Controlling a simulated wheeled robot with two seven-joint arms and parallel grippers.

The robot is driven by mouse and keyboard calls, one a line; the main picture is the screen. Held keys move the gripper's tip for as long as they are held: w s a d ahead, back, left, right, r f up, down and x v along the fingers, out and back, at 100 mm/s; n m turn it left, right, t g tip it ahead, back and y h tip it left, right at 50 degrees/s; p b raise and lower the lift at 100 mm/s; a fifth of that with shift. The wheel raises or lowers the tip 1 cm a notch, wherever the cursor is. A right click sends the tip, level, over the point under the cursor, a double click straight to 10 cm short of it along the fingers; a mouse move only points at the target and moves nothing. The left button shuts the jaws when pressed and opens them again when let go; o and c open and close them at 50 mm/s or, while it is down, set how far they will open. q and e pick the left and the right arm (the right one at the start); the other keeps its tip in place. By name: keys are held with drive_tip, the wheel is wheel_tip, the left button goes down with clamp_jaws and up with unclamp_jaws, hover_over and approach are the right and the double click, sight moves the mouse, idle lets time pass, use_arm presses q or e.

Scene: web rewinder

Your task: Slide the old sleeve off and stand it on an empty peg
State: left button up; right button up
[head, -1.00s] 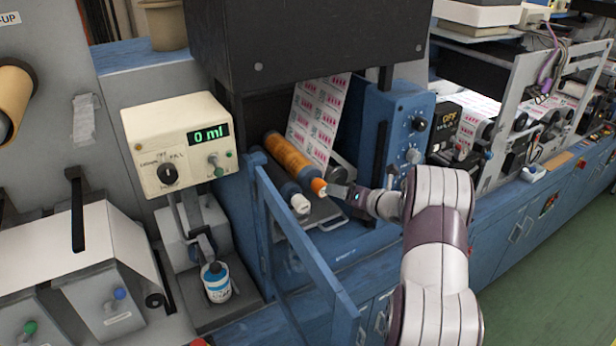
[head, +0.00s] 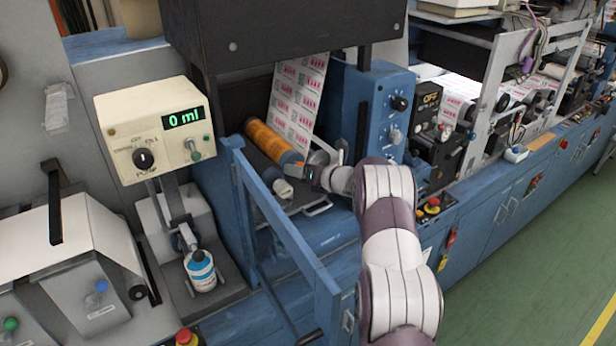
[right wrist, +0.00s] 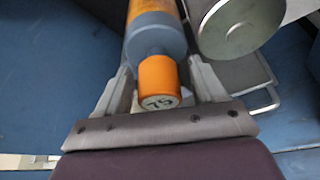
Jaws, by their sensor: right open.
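The orange sleeve (head: 272,143) with a grey-blue end section lies on a roller in the blue machine, below the printed web. In the right wrist view its grey-blue body (right wrist: 155,38) ends in a narrower orange end piece (right wrist: 158,82) marked "75". My right gripper (head: 300,170) is at this near end. Its open fingers stand on either side of the orange end piece (right wrist: 160,85), and I see no closed grip. A second, dark roller with a white end (head: 283,187) lies just below. I cannot make out an empty peg. My left gripper is not in view.
A round metal roller end (right wrist: 240,28) sits close to my right finger. A blue open-frame guard (head: 285,245) stands left of my arm. A cream control box (head: 155,128) reads "0 ml", with a bottle (head: 201,270) below. The green floor (head: 500,290) is clear.

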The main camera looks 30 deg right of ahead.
drive_tip(key=shift+w+a, duration=0.1)
drive_tip(key=shift+c, duration=0.3)
drive_tip(key=shift+r, duration=0.1)
drive_tip(key=c, duration=1)
drive_tip(key=shift+s+b, duration=0.35)
drive_tip(key=shift+s, duration=0.1)
drive_tip(key=s+b, duration=0.1)
drive_tip(key=s, duration=0.3)
drive_tip(key=s+d+b, duration=0.1)
drive_tip(key=s+b, duration=0.1)
drive_tip(key=s, duration=0.3)
drive_tip(key=s+b, duration=0.2)
drive_tip(key=s, duration=0.3)
drive_tip(key=shift+d, duration=0.15)
